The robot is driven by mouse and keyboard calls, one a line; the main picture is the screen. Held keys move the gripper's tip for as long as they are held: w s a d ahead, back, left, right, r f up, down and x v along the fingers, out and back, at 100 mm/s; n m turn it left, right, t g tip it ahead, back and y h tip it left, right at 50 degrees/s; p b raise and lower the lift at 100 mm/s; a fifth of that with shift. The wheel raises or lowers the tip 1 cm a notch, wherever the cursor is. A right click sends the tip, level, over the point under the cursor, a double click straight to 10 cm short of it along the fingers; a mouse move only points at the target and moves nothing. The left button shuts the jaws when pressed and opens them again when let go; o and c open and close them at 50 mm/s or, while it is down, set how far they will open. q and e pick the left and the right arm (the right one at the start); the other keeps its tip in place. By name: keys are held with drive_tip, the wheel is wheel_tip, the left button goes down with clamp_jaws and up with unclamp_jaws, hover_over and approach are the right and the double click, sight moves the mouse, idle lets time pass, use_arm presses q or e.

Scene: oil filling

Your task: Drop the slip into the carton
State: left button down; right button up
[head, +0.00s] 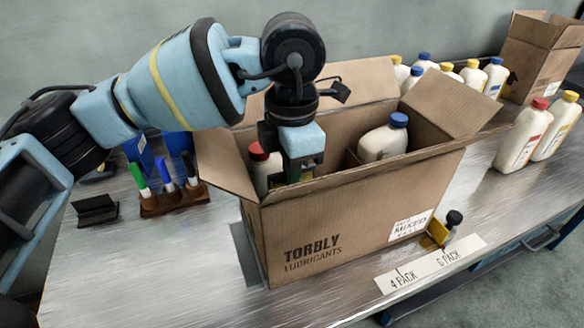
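The open brown carton (335,224), printed "TORBLY LUBRICANTS", stands on the metal table with its flaps spread. A white bottle with a red cap (258,165) is inside at the left, and one with a blue cap (384,140) is inside at the right. My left gripper (298,174) points down into the carton's opening, close beside the red-capped bottle. Its fingertips are partly hidden by the front wall, so its opening is unclear. I cannot make out a slip in or near it. My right gripper is out of view.
A marker holder (175,200) and a small black stand (96,210) are at the left. A black-knobbed stamp (445,228) and "4 PACK / 6 PACK" strip (430,264) lie before the carton. Several bottles and another carton (540,58) stand at right.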

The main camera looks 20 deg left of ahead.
use_arm(q)
drive_tip(key=c, duration=1.6)
unclamp_jaws()
drive_tip(key=shift+r, duration=0.1)
wheel_tip(320, 180, up, 8)
drive_tip(key=shift+f, duration=0.15)
drive_tip(key=shift+f, duration=0.1)
